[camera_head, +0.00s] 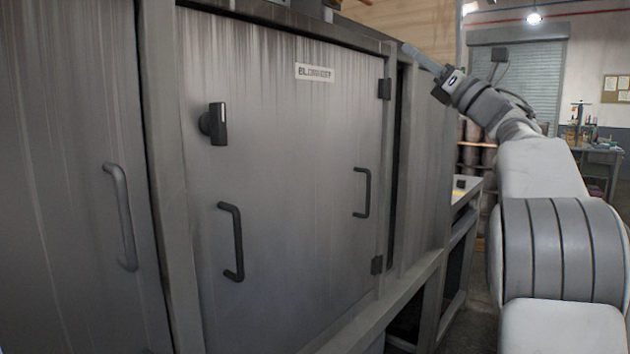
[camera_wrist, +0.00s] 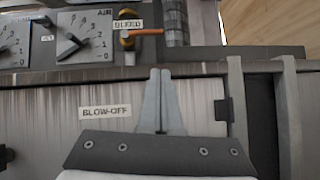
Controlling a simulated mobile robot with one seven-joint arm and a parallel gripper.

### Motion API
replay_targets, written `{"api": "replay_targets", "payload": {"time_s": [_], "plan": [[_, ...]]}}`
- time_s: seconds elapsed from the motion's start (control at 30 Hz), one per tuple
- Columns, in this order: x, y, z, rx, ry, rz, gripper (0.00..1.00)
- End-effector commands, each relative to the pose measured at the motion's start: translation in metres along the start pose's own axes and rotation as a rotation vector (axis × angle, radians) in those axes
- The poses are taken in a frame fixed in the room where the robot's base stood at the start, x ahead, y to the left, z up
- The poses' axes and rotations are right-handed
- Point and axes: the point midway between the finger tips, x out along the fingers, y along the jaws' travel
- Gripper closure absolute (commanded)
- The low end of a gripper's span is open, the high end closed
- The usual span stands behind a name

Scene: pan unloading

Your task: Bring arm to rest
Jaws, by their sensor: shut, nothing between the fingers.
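My arm rises at the right of the head view and reaches up toward the top right corner of the grey cabinet. My gripper (camera_head: 421,58) is there, its pale fingers pointing up and left near the cabinet's top edge. In the wrist view my gripper (camera_wrist: 160,74) is shut, its two fingertips together with nothing between them. They show in front of the panel with the BLOW-OFF label (camera_wrist: 106,111). I cannot tell whether the fingers touch the cabinet.
The closed metal door (camera_head: 290,180) has dark handles and a black latch (camera_head: 217,124). The wrist view shows dial knobs (camera_wrist: 69,46) and an orange-handled valve (camera_wrist: 142,33) above the panel. A low table (camera_head: 458,192) stands beyond the cabinet. A workbench (camera_head: 597,153) is far right.

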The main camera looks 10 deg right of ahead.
Motion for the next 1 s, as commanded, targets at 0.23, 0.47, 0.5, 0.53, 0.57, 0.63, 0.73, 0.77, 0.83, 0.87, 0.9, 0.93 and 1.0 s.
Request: {"api": "replay_targets", "payload": {"time_s": [0.23,0.47,0.5,0.53,0.57,0.63,0.73,0.77,0.83,0.87,0.9,0.93,1.0], "plan": [[-0.016,-0.007,0.038,0.415,-0.217,-0.287,1.0],[-0.075,-0.007,0.013,0.972,-0.458,-0.62,1.0],[-0.088,-0.003,0.002,1.068,-0.497,-0.679,1.0],[-0.098,0.001,-0.008,1.14,-0.525,-0.724,1.0],[-0.109,0.005,-0.019,1.21,-0.553,-0.77,1.0],[-0.136,0.019,-0.048,1.369,-0.616,-0.881,1.0],[-0.178,0.046,-0.095,1.578,-0.705,-1.055,1.0],[-0.192,0.057,-0.11,1.636,-0.731,-1.112,1.0],[-0.225,0.083,-0.145,1.758,-0.795,-1.246,1.0],[-0.239,0.095,-0.159,1.801,-0.819,-1.305,1.0],[-0.257,0.111,-0.177,1.854,-0.854,-1.381,1.0],[-0.271,0.124,-0.191,1.889,-0.881,-1.44,1.0],[-0.305,0.155,-0.22,1.954,-0.942,-1.582,1.0]]}}
